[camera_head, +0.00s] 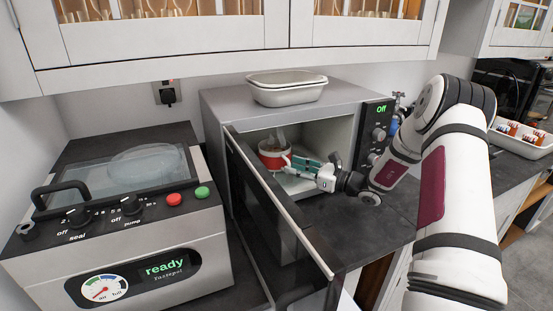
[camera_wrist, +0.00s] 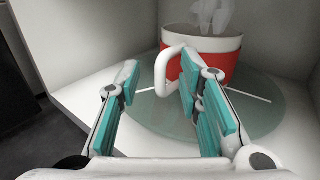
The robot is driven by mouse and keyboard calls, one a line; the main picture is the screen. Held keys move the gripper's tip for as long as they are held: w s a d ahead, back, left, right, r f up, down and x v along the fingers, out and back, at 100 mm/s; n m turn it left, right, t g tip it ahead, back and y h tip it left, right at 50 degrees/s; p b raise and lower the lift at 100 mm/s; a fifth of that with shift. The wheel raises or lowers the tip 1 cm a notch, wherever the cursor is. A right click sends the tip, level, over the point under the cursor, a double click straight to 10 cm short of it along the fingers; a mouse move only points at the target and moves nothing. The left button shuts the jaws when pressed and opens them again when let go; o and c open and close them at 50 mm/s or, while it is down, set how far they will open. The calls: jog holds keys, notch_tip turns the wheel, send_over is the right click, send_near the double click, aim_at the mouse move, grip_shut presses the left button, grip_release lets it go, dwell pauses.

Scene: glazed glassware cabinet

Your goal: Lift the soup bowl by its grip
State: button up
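The soup bowl (camera_head: 273,154) is red and white and sits upright inside the open microwave. In the wrist view the bowl (camera_wrist: 222,62) stands on a round glass turntable (camera_wrist: 150,118), with pale steam above it. Its white loop grip (camera_wrist: 162,72) sticks out to the left, toward me. My gripper (camera_head: 293,163) reaches into the microwave from the right. In the wrist view my gripper (camera_wrist: 158,82) is open, with teal finger pads to the left and right of the grip's outer part. I cannot tell whether the right finger touches the grip.
The microwave door (camera_head: 275,210) stands open toward the front left. A lidded white dish (camera_head: 287,90) rests on top of the microwave (camera_head: 225,102). A vacuum sealer (camera_head: 120,225) stands to the left. A white tray (camera_head: 525,139) with small items is at the far right.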

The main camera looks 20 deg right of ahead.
jog(key=shift+w+a, duration=0.35)
jog(key=shift+w, duration=0.2)
jog(key=shift+c, duration=0.6)
